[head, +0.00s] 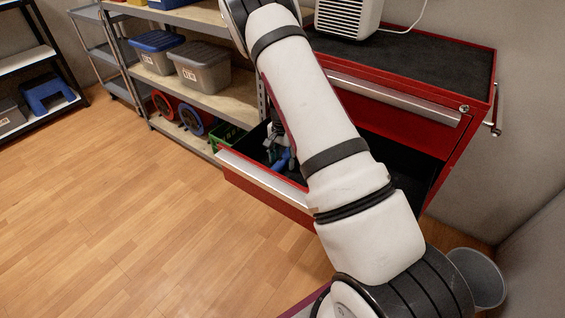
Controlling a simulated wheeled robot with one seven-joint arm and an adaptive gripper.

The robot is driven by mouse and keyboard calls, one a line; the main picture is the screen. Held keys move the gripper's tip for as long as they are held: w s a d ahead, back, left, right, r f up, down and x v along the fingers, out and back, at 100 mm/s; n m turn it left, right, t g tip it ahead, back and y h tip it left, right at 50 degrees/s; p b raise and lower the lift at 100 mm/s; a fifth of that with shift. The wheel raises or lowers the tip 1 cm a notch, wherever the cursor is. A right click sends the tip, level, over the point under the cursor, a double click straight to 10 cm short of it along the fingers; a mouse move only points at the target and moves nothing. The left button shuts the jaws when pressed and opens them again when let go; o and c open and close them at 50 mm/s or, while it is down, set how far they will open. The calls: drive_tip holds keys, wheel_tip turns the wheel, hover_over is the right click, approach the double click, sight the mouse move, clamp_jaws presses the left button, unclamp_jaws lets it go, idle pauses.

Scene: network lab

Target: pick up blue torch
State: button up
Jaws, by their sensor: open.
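A blue object (283,161), which looks like the blue torch, lies in the open red drawer (268,185), near its left end. My gripper (276,146) is dark and small in view, reaching down into the drawer just above and beside the blue object. It is open. I cannot tell whether its fingers touch the blue object or stand around it. My arm hides much of the drawer's middle.
The red tool cabinet (478,95) has a dark top with a white appliance (347,18) on it. Shelves with bins (203,68) stand at the left. A grey bucket (478,279) stands at the lower right. The wooden floor at left is clear.

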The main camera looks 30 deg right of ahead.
clamp_jaws()
